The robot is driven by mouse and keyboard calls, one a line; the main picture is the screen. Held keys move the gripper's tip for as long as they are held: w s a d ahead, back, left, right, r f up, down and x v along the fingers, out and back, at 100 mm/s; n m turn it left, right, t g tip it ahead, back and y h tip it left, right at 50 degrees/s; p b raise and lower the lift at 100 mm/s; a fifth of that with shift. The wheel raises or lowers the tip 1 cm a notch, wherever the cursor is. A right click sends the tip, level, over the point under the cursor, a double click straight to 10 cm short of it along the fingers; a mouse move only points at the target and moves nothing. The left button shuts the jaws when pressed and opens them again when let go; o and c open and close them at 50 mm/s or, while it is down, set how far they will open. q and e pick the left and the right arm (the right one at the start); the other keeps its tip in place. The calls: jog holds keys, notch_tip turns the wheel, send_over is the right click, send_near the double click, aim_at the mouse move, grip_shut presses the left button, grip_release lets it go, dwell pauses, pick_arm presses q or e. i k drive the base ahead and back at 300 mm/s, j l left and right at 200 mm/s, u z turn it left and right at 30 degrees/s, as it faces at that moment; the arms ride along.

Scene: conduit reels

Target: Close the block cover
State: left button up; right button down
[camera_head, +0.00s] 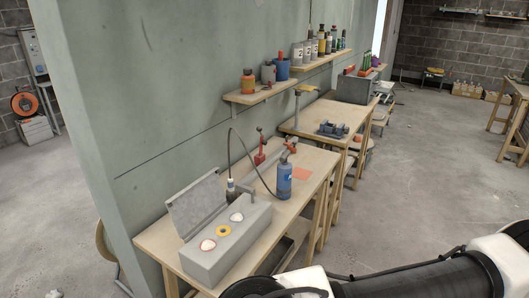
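A long grey block (233,249) lies on the nearest wooden table, by the wall. Its top has several round spots, some whitish and one yellow. The block's grey flat cover (194,204) stands open along the wall side of the block, tilted back toward the wall, so the top is exposed. No gripper fingers show in the head view. Only a black and white arm link of mine crosses the bottom right, well apart from the cover.
A blue bottle (284,181) with a dark hose and a red tool (259,152) stand beyond the block on the table (306,166). A wall shelf (262,94) with containers hangs above. The floor (425,190) to the right is clear.

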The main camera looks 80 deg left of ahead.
aim_at(187, 207)
jog(key=k+j+z, duration=0.15)
jog(key=k, duration=0.4)
jog(key=k+j+z, duration=0.2)
jog(key=k, duration=0.4)
